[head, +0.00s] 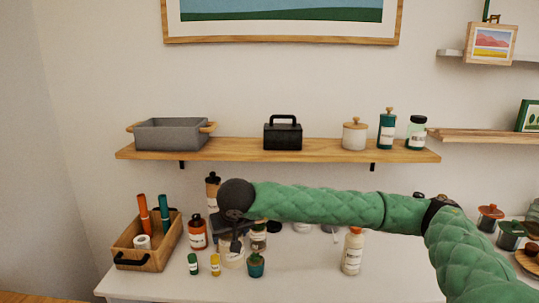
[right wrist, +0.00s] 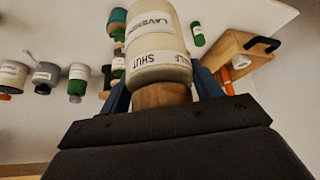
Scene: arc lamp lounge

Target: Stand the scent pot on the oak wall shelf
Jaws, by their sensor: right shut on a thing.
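The scent pot looks to be the cream, labelled pot with a wooden top (right wrist: 155,60) in the right wrist view. My right gripper (right wrist: 162,93) is shut on its wooden top, one blue finger on each side. In the head view, the pot (head: 232,260) is partly hidden under my right gripper (head: 238,242), low over the white counter. I cannot tell whether it touches the counter. The oak wall shelf (head: 225,149) runs along the wall above and behind. My left gripper is not in view.
The shelf holds a grey bin (head: 172,134), a black box (head: 283,133), a cream lidded jar (head: 354,134) and two bottles at right. Bare stretches lie on both sides of the black box. Bottles and a wooden caddy (head: 150,248) crowd the counter (head: 310,280) around my gripper.

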